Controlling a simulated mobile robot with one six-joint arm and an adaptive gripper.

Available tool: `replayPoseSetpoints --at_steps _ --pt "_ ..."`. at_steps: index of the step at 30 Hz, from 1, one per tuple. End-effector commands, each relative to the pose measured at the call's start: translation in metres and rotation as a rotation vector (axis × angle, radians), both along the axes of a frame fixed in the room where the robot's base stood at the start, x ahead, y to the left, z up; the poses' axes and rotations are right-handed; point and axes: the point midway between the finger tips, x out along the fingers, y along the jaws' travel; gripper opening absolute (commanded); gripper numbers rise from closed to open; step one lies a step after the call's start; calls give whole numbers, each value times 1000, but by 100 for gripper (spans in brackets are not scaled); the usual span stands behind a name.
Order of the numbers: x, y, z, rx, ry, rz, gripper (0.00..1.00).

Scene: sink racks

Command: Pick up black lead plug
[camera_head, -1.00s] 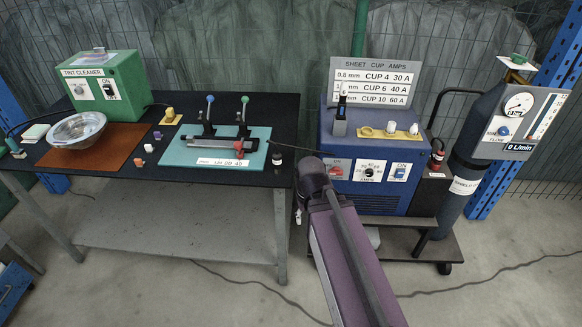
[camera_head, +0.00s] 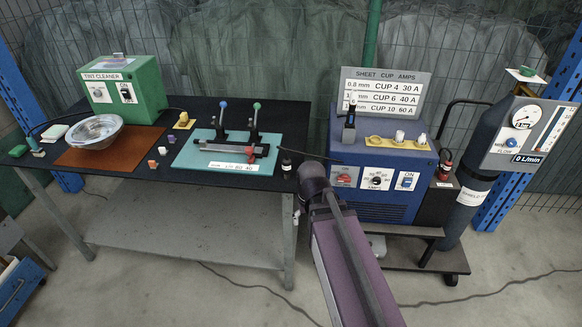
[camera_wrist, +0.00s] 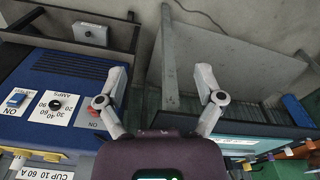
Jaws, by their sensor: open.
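A small dark cylinder with a pale band (camera_head: 287,166) stands at the right edge of the black table. It may be the black lead plug, but it is too small to tell. A red plug-like piece with dark parts (camera_head: 445,167) is at the right of the blue welding unit (camera_head: 345,205). My gripper (camera_wrist: 160,80) is open and empty in the wrist view, fingers spread, with floor between them. In the head view my arm hides most of it; it hangs between the table and the welding unit. No black plug is clear in the wrist view.
The black table (camera_head: 215,180) holds a green tint cleaner box (camera_head: 135,90), a metal bowl (camera_head: 95,132) and a teal fixture board (camera_head: 200,158). The welding unit also shows in the wrist view (camera_wrist: 55,85). A gas cylinder (camera_head: 470,185) stands right. Cables lie on the floor.

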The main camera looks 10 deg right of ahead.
Motion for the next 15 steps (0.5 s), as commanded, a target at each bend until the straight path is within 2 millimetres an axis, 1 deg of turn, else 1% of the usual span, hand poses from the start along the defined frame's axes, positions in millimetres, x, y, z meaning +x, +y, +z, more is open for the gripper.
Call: replayPoseSetpoints --at_steps 1,2,3,5,6,8,9,12,15 --pt "18 10 11 -1 -19 1 87" --pt "27 16 16 -1 -33 2 87" --pt "41 17 22 -2 -53 -1 87" --pt "63 17 33 -3 -88 -6 87" --pt "79 17 40 -4 -113 -10 87" --pt "104 17 51 -5 -151 -15 87" --pt "120 17 59 -6 -178 -20 87" --pt "157 17 76 -7 -240 -29 87" --pt "187 16 90 -8 -291 -35 87"
